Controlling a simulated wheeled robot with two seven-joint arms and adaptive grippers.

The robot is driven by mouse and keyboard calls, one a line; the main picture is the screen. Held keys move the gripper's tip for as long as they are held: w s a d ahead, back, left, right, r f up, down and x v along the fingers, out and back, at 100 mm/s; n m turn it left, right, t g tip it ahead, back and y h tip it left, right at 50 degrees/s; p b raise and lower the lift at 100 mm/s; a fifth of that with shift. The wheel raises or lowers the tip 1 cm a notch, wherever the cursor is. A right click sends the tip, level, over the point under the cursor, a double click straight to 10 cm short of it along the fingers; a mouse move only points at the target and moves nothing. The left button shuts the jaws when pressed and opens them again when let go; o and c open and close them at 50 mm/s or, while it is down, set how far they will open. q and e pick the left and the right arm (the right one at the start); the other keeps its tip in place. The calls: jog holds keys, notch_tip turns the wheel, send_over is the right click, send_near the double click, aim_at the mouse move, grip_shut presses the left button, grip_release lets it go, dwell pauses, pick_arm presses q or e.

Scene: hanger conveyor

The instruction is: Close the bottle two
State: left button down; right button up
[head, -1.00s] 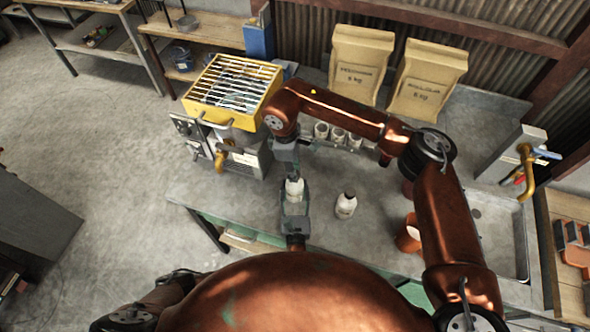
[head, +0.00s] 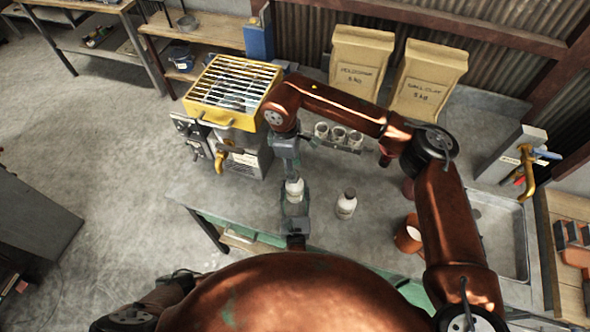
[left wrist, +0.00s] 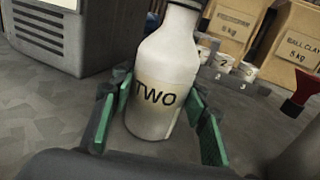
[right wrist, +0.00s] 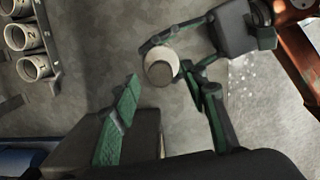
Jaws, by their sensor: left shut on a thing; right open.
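Bottle two (head: 294,190), white with a tan band reading TWO, stands upright on the bench; its label shows large in the left wrist view (left wrist: 155,110). My left gripper (head: 296,203) is shut around its body, one finger on each side. My right gripper (head: 289,168) is open and empty just above the bottle. In the right wrist view the bottle's top (right wrist: 161,70) lies beyond the tips of my right fingers (right wrist: 170,95).
A rack of numbered cups (head: 338,143) is behind. A yellow-topped grill box (head: 225,118) is at left, an orange-brown cup (head: 408,236) and a sink (head: 500,235) at right.

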jog(key=shift+r, duration=1.4)
jog(key=shift+c, duration=0.6)
